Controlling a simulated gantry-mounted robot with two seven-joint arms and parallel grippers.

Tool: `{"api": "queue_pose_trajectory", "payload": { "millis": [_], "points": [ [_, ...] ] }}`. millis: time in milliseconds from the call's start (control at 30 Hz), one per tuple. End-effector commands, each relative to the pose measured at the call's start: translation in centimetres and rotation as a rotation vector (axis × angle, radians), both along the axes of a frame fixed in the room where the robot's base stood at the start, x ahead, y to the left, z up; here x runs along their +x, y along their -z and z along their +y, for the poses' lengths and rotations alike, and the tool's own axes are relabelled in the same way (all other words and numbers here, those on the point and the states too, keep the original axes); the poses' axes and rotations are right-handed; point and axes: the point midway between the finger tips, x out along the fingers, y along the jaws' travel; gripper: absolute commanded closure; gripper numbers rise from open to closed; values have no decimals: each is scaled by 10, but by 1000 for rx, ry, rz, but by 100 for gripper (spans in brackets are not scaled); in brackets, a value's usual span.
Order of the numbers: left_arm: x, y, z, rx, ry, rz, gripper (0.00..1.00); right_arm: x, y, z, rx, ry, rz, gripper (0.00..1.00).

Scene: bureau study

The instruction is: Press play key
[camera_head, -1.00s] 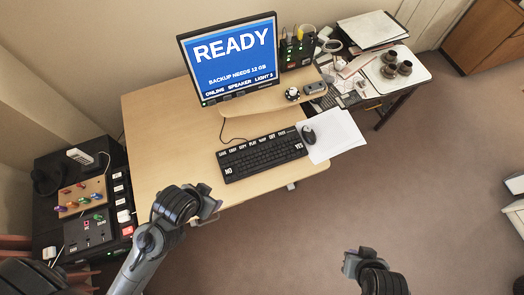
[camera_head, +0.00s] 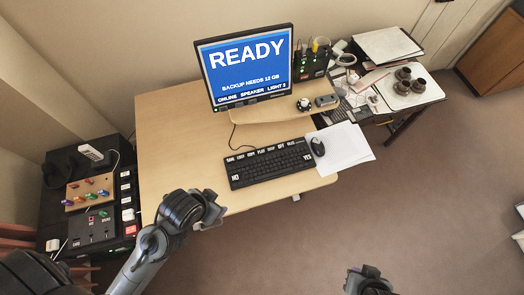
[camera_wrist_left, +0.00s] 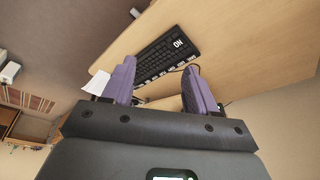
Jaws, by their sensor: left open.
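The black keyboard (camera_head: 270,165) lies on the light wood desk. It has white-labelled keys along its far edge, and the play key (camera_head: 262,152) seems to be among them, in tiny print. A NO key (camera_head: 236,177) and a YES key (camera_head: 307,157) sit at its near corners. My left gripper (camera_head: 213,214) is over the desk's near edge, left of and nearer than the keyboard, touching nothing. In the left wrist view its purple fingers (camera_wrist_left: 160,82) are apart and empty, with the keyboard (camera_wrist_left: 165,55) beyond them. My right gripper (camera_head: 366,272) is at the bottom edge, its fingers unclear.
The monitor (camera_head: 250,65) reads READY and stands behind the keyboard. A mouse (camera_head: 317,147) lies on white paper (camera_head: 345,148) to the right. A black cabinet with switch panels (camera_head: 92,228) stands left of the desk. The desk left of the keyboard is clear.

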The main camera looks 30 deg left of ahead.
Motion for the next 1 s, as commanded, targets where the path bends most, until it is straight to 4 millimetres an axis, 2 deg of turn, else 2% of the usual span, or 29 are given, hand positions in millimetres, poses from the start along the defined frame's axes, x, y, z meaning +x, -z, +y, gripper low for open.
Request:
{"api": "queue_pose_trajectory", "payload": {
  "millis": [33,367,1000],
  "points": [
    [0,0,0,0,0,0,50,0,0,0,1,1,0,100],
    [0,0,0,0,0,0,100,0,0,1,4,3,0,100],
    [0,0,0,0,0,0,100,1,0,-2,-6,-4,-2,100]
  ]
}}
